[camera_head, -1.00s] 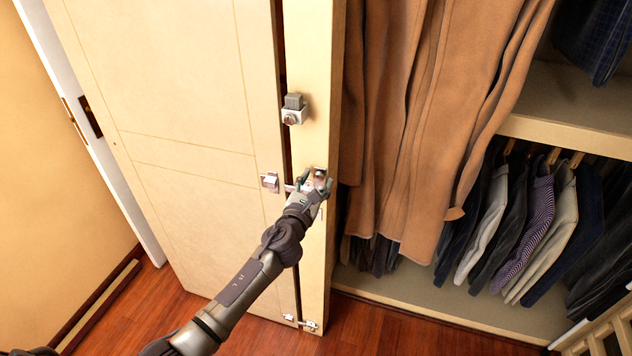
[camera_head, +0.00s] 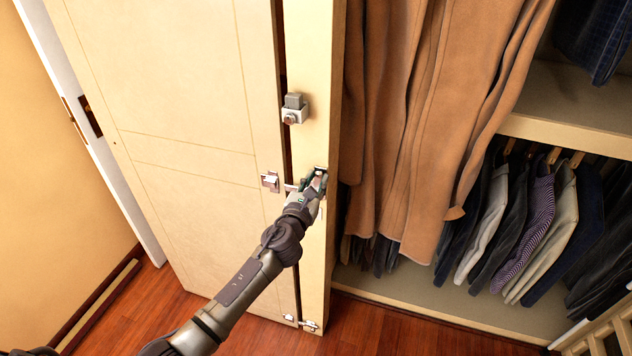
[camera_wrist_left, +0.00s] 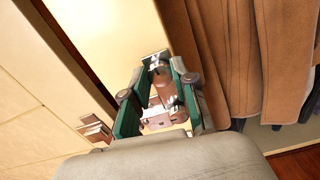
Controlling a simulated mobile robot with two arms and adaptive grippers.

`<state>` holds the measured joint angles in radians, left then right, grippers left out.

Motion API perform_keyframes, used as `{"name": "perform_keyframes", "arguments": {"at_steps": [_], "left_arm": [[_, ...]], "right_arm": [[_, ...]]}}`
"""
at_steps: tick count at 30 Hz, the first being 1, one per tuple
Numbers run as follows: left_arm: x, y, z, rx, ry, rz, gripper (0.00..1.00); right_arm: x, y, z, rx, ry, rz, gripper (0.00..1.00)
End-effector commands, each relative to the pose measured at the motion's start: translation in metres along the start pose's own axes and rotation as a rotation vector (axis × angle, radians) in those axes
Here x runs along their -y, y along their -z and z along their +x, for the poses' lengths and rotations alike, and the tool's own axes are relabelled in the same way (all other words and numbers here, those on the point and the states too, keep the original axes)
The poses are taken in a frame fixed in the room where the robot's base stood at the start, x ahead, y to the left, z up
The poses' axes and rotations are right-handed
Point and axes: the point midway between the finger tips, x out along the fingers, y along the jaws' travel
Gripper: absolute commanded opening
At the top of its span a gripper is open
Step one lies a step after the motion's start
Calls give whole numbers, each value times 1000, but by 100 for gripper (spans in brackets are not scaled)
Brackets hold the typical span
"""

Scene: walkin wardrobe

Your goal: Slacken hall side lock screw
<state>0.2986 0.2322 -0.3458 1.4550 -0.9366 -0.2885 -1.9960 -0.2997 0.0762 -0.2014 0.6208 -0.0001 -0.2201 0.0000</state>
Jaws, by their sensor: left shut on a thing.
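My left gripper (camera_head: 318,178) is at the metal lock on the pale post, at mid height. In the left wrist view its two green-padded fingers (camera_wrist_left: 160,108) stand on either side of shiny metal lock parts (camera_wrist_left: 158,118). The gripper is shut on a small part there, which I take to be the lock screw; the fingers and reflections hide its exact outline. In the head view, the gripper covers most of this lock. My right gripper is not in view.
A grey lock box (camera_head: 294,109) sits higher on the post. A metal keeper (camera_head: 270,181) is on the pale door (camera_head: 190,120) to the left, and a bolt (camera_head: 300,322) is near the floor. Brown coats (camera_head: 430,120) hang close on the right.

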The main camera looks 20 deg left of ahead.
Motion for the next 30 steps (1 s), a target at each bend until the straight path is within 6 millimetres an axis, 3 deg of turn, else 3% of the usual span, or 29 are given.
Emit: {"name": "perform_keyframes", "arguments": {"at_steps": [30], "left_arm": [[-1,2,0,0,0,-948,0]], "right_arm": [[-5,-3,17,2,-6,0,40]]}}
